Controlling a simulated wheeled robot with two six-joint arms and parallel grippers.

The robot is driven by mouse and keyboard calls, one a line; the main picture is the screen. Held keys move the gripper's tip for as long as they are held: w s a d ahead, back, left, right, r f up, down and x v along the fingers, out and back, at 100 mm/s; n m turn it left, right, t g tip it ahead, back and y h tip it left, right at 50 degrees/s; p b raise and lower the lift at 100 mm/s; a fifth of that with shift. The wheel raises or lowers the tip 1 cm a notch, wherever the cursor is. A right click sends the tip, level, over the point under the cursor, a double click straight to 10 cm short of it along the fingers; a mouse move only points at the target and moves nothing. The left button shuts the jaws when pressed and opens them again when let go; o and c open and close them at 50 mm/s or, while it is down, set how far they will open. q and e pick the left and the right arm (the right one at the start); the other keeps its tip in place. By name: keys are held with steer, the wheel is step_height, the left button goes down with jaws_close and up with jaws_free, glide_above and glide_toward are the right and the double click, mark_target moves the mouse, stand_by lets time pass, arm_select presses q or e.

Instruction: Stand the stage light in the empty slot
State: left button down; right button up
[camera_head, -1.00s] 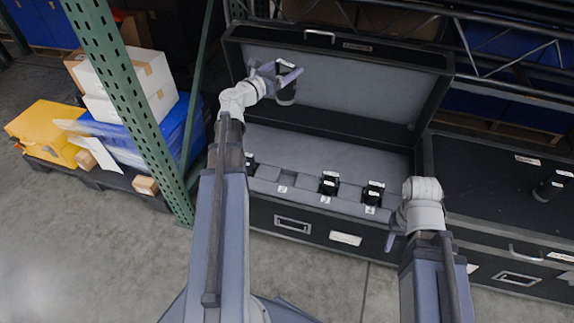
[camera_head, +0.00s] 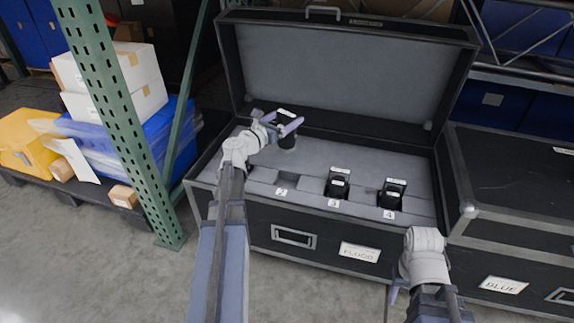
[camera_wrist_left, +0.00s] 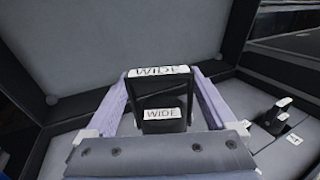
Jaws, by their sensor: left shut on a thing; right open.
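My left gripper (camera_head: 288,126) is shut on the stage light (camera_head: 287,144), a black block with white WIDE labels. It holds the light above the back part of the open case (camera_head: 306,228), behind the slot row. In the left wrist view the light (camera_wrist_left: 163,92) sits between the two fingers and looks upright. The empty slot (camera_head: 287,180) is a square recess above label 2. Other black lights stand in slot 3 (camera_head: 337,184) and slot 4 (camera_head: 392,194). My left arm covers most of slot 1. My right gripper (camera_head: 394,291) is open and empty, in front of the case.
The raised lid (camera_head: 345,70) stands behind the held light. A closed black case (camera_head: 520,180) marked BLUE adjoins on the right. A green rack post (camera_head: 120,120) stands left of my left arm. Boxes lie on a pallet beyond it.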

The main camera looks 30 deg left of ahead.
mark_target(287, 141)
arm_select(q)
step_height(287, 141, down, 12)
steer(key=b, duration=0.9)
steer(key=shift+w+r, duration=0.15)
steer(key=shift+r, duration=0.1)
arm_select(e)
step_height(287, 141, down, 12)
steer(key=shift+r, duration=0.25)
arm_select(q)
step_height(287, 141, down, 7)
steer(key=b, duration=0.7)
arm_select(e)
step_height(287, 141, down, 7)
arm_select(q)
steer(key=shift+f+b, duration=0.45)
steer(key=shift+b, duration=0.15)
arm_select(e)
steer(key=shift+f, duration=0.45)
arm_select(q)
jaws_free()
steer(key=shift+r, duration=0.15)
arm_select(e)
steer(key=shift+r, duration=0.1)
arm_select(q)
step_height(287, 141, up, 10)
steer(key=p, duration=1)
arm_select(e)
step_height(287, 141, up, 10)
